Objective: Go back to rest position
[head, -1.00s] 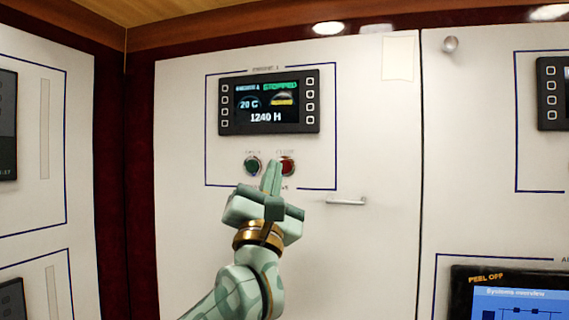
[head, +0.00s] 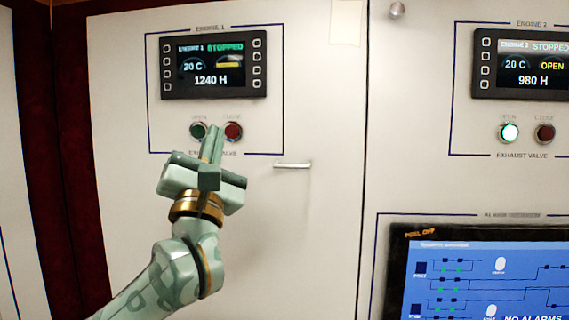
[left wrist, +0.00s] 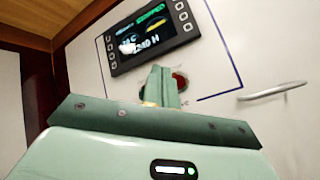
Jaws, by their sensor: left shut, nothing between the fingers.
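My left gripper (head: 212,143) is green and shut, with nothing between its fingers. In the head view its fingertips point up, between and just below the green open button (head: 199,131) and the red close button (head: 233,131) of the Engine 1 panel. I cannot tell whether the tips touch the panel. My right gripper is not in view.
The Engine 1 display (head: 213,63) reads STOPPED, 20 C, 1240 H. A door handle (head: 292,165) sticks out right of the gripper. A blue alarm screen (head: 490,275) is at lower right.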

